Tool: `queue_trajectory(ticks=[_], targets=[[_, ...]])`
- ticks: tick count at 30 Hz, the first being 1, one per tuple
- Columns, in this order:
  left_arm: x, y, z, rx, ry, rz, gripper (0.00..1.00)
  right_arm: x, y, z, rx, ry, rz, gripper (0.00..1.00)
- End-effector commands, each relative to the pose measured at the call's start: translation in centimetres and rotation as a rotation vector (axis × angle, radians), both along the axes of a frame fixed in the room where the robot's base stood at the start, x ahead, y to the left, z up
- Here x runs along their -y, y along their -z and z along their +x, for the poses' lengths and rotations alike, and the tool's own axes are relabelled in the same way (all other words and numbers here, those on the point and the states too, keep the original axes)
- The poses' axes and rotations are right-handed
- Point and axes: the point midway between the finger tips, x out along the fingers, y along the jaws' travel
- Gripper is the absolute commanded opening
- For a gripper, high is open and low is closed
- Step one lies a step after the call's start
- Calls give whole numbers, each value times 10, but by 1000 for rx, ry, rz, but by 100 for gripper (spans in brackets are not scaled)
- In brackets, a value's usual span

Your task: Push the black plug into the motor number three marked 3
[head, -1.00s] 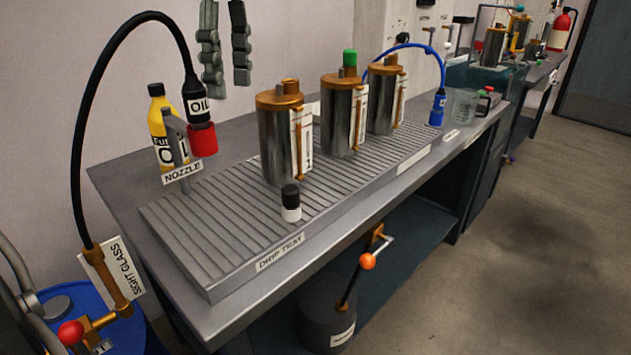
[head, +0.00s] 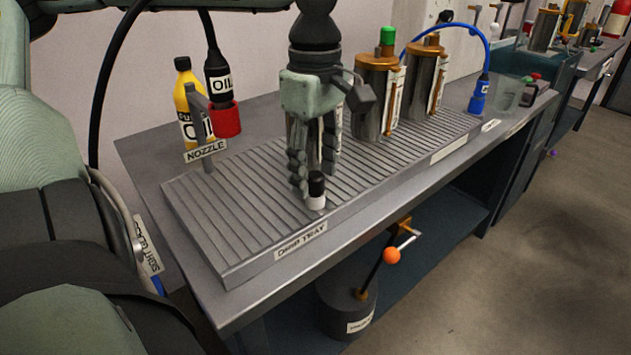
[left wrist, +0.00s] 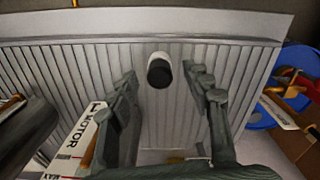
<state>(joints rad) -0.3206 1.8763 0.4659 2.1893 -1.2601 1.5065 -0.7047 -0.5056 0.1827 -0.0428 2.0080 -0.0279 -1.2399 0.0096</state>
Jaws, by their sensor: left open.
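The black plug (head: 316,187) has a white lower part and stands upright on the front of the drip tray. It also shows in the left wrist view (left wrist: 159,70). My left gripper (head: 311,185) is open and points down at the plug. In the left wrist view its fingers (left wrist: 165,82) stand on either side, with the plug between and just beyond the tips, apart from both. The far right metal motor (head: 426,78) has a bronze top; its number is not legible. The middle motor (head: 376,98) carries a green cap. My right gripper is not in view.
The motor marked 1 is behind my left gripper in the head view; its label (left wrist: 88,125) shows in the wrist view.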

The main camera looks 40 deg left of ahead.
Motion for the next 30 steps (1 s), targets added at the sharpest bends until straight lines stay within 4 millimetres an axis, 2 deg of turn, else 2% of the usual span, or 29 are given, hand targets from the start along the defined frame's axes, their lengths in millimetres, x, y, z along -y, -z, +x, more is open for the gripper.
queue_trajectory(ticks=[7,19,30], targets=[[0,2,0,0,0,0,49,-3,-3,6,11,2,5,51],[0,2,0,0,-1,1,0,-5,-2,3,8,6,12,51],[0,-2,1,2,-1,1,0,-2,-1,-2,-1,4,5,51]])
